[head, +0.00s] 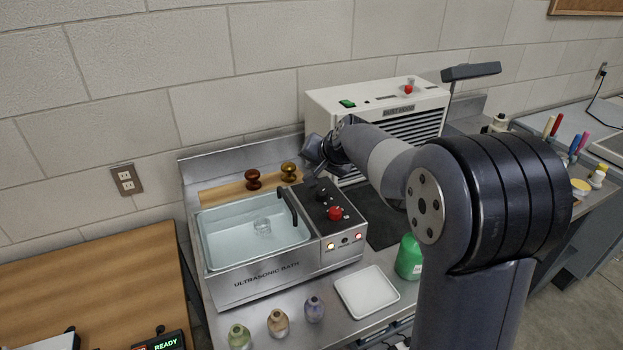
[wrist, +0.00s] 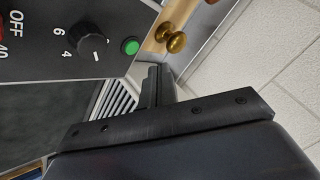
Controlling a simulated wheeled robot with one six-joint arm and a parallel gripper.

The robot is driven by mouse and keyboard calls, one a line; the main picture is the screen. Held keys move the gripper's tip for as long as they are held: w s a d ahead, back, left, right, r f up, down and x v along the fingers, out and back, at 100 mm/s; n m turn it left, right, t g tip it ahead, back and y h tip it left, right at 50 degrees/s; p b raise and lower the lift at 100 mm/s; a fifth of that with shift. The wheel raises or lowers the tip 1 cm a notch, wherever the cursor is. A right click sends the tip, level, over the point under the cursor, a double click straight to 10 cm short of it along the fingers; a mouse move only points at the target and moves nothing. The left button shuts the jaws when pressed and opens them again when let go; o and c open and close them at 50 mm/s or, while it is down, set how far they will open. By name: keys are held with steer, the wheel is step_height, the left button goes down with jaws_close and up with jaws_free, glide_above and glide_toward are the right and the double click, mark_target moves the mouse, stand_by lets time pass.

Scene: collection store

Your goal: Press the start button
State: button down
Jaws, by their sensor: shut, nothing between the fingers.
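The ultrasonic bath (head: 262,278) stands on the steel bench, with a dark control panel on its right side. In the wrist view a round green button (wrist: 130,46) sits near the panel's edge, beside a black dial knob (wrist: 91,48); I read no start label. In the head view I cannot make out this green button near my gripper. My gripper (head: 318,172) is over the panel's far end. In the wrist view my gripper's fingers (wrist: 152,82) are shut and empty, apart from the button in the picture.
A red knob (head: 335,213) and small lamps are on the panel's near part. The white dust hood (head: 375,97) stands behind, carrying a green switch (head: 347,103). A white tray (head: 366,292) and small bottles stand in front.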

step_height(320, 180, up, 3)
steer(key=shift+f+p, duration=0.1)
steer(key=shift+p, duration=0.65)
